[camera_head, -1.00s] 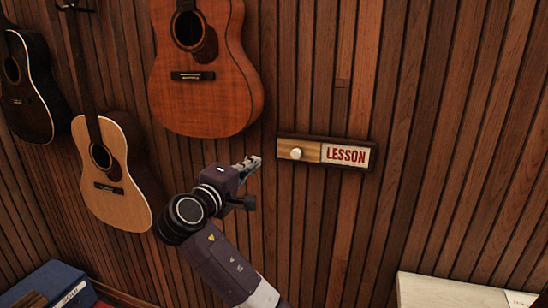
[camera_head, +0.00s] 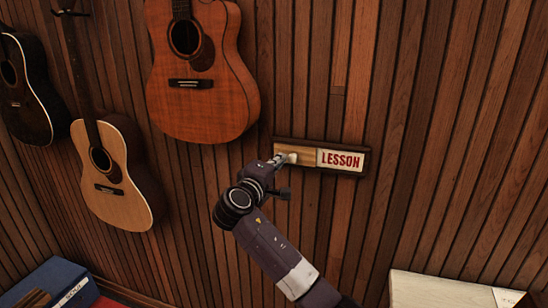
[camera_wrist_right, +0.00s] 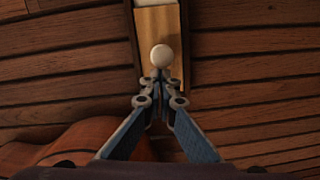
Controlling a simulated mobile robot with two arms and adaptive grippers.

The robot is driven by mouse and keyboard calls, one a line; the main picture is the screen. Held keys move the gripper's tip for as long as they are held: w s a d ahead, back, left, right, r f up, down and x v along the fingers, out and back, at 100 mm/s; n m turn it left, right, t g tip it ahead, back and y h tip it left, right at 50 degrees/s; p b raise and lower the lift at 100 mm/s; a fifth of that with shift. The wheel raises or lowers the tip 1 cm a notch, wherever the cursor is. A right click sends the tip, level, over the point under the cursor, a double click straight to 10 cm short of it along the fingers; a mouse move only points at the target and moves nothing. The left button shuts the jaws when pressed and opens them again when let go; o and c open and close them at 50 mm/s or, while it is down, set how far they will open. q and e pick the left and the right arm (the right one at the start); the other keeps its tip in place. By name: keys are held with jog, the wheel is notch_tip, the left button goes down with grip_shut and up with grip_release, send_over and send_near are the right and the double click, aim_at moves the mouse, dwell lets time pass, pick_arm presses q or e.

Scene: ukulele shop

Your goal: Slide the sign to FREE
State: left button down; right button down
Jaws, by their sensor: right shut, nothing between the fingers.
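The sign (camera_head: 320,157) is a long dark-framed plate on the slatted wood wall. Its right part reads LESSON in red on white (camera_head: 342,160). A light wooden slider covers its left part, with a round pale knob (camera_head: 293,158) near the left end. The knob also shows in the right wrist view (camera_wrist_right: 162,56). My right gripper (camera_head: 279,160) is shut and empty, its fingertips at the left side of the knob. In the wrist view the fingertips (camera_wrist_right: 161,76) are just below the knob; I cannot tell if they touch it. My left gripper is not in view.
An orange-brown guitar (camera_head: 205,85) hangs just above and left of the sign. A pale guitar (camera_head: 112,180) and a dark guitar (camera_head: 28,95) hang farther left. A white surface (camera_head: 440,290) stands at lower right. The wall right of the sign is clear.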

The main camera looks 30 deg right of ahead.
jog(key=shift+w, duration=0.1)
jog(key=s+d, duration=0.3)
jog(key=s+d+p, duration=0.1)
jog(key=s+d, duration=0.2)
jog(key=s, duration=0.1)
jog(key=s+d+p, duration=0.1)
jog(key=s+d, duration=0.2)
jog(key=s, duration=0.1)
jog(key=shift+d, duration=0.1)
